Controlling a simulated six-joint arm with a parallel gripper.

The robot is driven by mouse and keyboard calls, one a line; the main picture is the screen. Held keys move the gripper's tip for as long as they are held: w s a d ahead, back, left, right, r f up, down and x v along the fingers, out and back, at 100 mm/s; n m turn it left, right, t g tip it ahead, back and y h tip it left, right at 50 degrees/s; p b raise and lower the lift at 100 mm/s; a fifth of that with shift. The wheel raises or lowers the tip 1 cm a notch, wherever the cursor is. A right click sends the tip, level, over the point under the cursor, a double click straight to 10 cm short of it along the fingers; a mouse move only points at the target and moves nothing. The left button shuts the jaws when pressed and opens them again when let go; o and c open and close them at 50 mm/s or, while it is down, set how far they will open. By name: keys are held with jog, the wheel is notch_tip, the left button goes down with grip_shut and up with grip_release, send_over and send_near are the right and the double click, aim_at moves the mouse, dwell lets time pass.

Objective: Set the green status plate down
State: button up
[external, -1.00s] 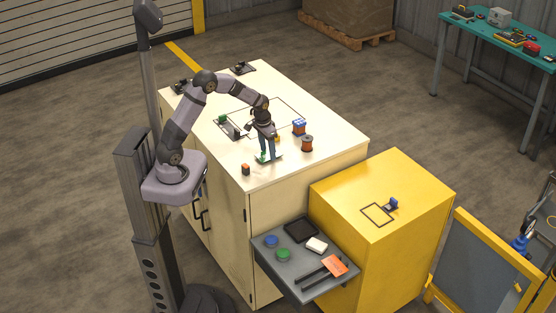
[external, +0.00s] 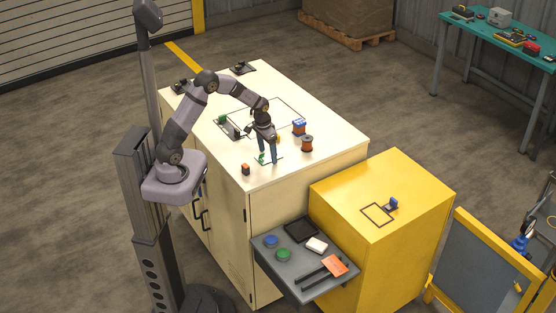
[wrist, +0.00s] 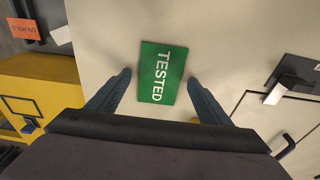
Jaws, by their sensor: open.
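The green status plate (wrist: 162,73) reads TESTED in the wrist view. It appears to lie flat on the cream worktop (wrist: 225,25), between the fingers of my gripper (wrist: 159,79). There is a gap between the plate and each fingertip, so the jaws are open and not holding it. In the external view my gripper (external: 268,159) points down near the front corner of the worktop. Only a little green shows around the fingers there, and most of the plate is hidden or too small to make out.
The yellow cabinet (external: 420,184) and grey side shelf (external: 304,286) lie beyond the front edge.

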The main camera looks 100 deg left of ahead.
aim_at(265, 158)
notch_tip(265, 158, up, 12)
jog(key=s+d+b, duration=0.1)
jog(key=b, duration=0.1)
jog(key=shift+b, duration=0.35)
jog(key=w+d+f+m, duration=0.1)
jog(key=d+f+m, duration=0.1)
jog(key=d, duration=0.7)
jog(key=w+d+f+m, duration=0.1)
jog(key=d+f+m, duration=0.1)
jog(key=d, duration=0.7)
jog(key=s+d+f+m, duration=0.2)
jog(key=s+d+f, duration=0.1)
jog(key=d, duration=0.4)
jog(key=s+d+f+m+g+h, duration=0.1)
jog(key=s+d+f+m, duration=0.1)
jog(key=s+d, duration=0.3)
jog(key=d+m, duration=0.1)
jog(key=d, duration=0.2)
jog(key=shift+s+d+f, duration=0.2)
jog(key=shift+s+f, duration=0.2)
